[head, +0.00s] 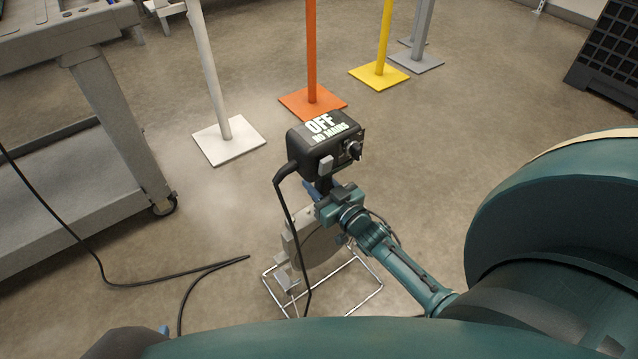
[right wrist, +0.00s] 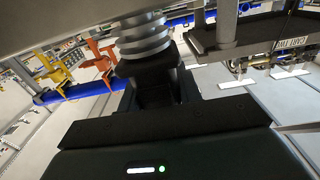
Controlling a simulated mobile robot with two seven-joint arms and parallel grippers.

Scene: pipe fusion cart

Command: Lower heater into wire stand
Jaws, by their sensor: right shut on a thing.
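The heater is a black control box (head: 325,147) lettered "OFF NO MAINS" with a knob, above a grey round plate (head: 318,250). My right gripper (head: 323,197) is shut on the heater's handle just under the box. The wire stand (head: 362,303), a thin pale frame, is on the floor under the plate. The plate's lower part overlaps the stand in the head view; I cannot tell whether it rests there. The right wrist view shows a dark housing and a ribbed grey part (right wrist: 145,40) close up; fingertips and stand are hidden there. My left gripper is not in view.
A grey cart (head: 100,120) stands at left. A black cable (head: 150,284) runs across the floor near the stand. White (head: 228,140), orange (head: 312,102) and yellow (head: 379,76) post bases stand behind the heater. Floor to the stand's right is partly covered by my arm.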

